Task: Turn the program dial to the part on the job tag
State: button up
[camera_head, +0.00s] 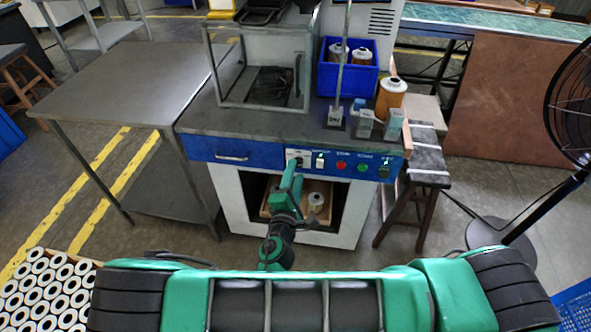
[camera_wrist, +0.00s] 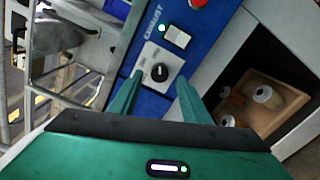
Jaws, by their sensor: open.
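The program dial (camera_wrist: 160,73) is a black round knob with a light pointer mark on a white plate, on the blue front panel of the bench. Small print on the plate is too small to read. My gripper (camera_wrist: 160,78) is open, with its green fingertips on either side of the dial in the wrist view; I cannot tell whether they touch it. In the head view my gripper (camera_head: 297,165) is at the panel's middle and hides most of the dial. A small pale tag (camera_head: 336,116) stands at the foot of a post on the bench; its writing is unreadable.
Beside the dial are a lit switch (camera_wrist: 174,36) and a red button (camera_head: 341,165). A tray (camera_wrist: 285,88) with filter cartridges sits in the opening below. On the bench are a glass-sided box (camera_head: 262,108), a blue bin (camera_head: 366,82) and an orange cartridge (camera_head: 391,99).

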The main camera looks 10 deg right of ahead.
jog(key=v, duration=0.7)
jog(key=shift+s, duration=0.4)
jog(key=w+d+r+m+g+h, duration=0.1)
jog(key=d+r+m+g+h, duration=0.2)
jog(key=d+m+g, duration=0.5)
jog(key=d+r+m+g+h, duration=0.3)
jog(key=d+m+g+h, duration=0.1)
jog(key=d, duration=0.9)
jog(key=s+d+r+m+g+y, duration=0.4)
jog(key=s+d+m+g, duration=0.25)
jog(key=d, duration=0.35)
jog(key=s+d+r+m+y, duration=0.2)
jog(key=s+r+m+y, duration=0.1)
jog(key=s+r, duration=0.3)
jog(key=s+d+r+m+t+y, duration=0.1)
jog(key=s+d+r+m+y, duration=0.2)
jog(key=s+r, duration=0.4)
jog(key=shift+s+d+m+y, duration=0.4)
jog(key=shift+s+y, duration=0.7)
jog(key=shift+s, duration=0.45)
